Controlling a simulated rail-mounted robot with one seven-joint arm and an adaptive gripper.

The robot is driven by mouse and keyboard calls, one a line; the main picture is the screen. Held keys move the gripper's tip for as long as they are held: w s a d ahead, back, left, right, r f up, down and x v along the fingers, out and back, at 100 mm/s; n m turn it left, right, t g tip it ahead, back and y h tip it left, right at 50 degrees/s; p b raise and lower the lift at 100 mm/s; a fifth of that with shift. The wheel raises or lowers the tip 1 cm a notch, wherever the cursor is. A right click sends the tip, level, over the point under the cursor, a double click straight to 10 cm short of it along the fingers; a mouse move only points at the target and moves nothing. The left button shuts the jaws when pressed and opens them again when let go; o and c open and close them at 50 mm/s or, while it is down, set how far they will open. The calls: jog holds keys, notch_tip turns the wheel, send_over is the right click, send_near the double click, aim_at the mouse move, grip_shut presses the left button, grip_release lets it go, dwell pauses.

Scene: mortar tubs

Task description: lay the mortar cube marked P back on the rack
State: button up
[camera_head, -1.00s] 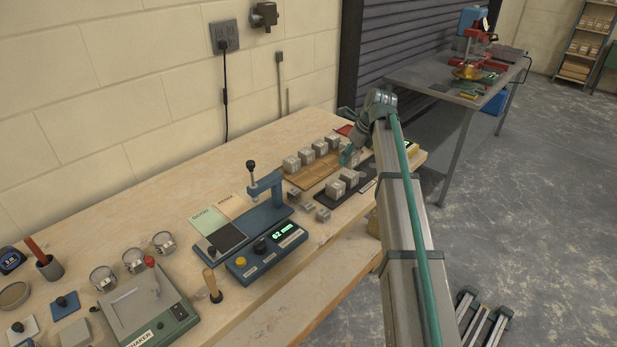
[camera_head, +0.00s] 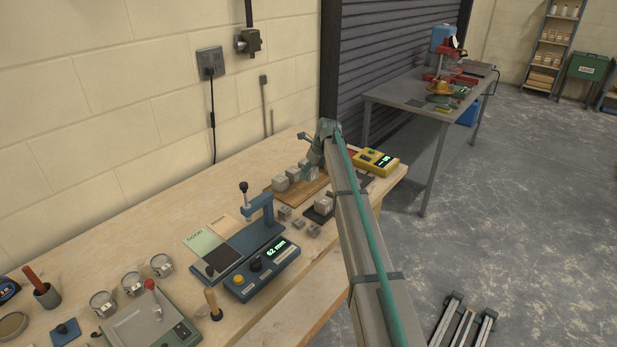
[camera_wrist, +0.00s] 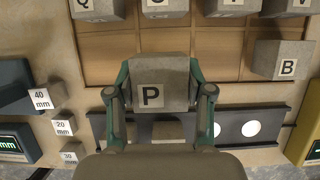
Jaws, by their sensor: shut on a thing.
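The grey mortar cube marked P (camera_wrist: 174,73) is held between the two green fingers of my gripper (camera_wrist: 160,85) in the wrist view, its letter facing the camera. The wooden rack (camera_wrist: 112,62) lies beyond and below it, with bare slots on either side of the cube. I cannot tell whether P touches the rack. Several lettered cubes line the rack's far row, and cube B (camera_wrist: 272,58) sits at its right. In the head view my gripper (camera_head: 307,170) is over the rack (camera_head: 318,187), partly hiding it.
A dark strip with white circles (camera_wrist: 250,128) lies in front of the rack; a cube (camera_wrist: 168,131) on it is partly hidden by my gripper. Small blocks marked 40 mm (camera_wrist: 45,98), 20 mm (camera_wrist: 64,124) and 30 mm stand left. A yellow device (camera_head: 376,160) stands right of the rack.

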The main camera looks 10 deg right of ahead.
aim_at(309, 187)
jog(key=shift+w+f, duration=0.55)
jog(key=shift+f, duration=0.05)
jog(key=shift+w+a+f+p, duration=0.15)
jog(key=shift+f+p, duration=0.85)
jog(key=shift+f, duration=0.8)
jog(key=shift+f, duration=0.1)
jog(key=o, duration=1.4)
jog(key=b+v, duration=0.2)
jog(key=v, duration=1)
jog(key=shift+b, duration=0.4)
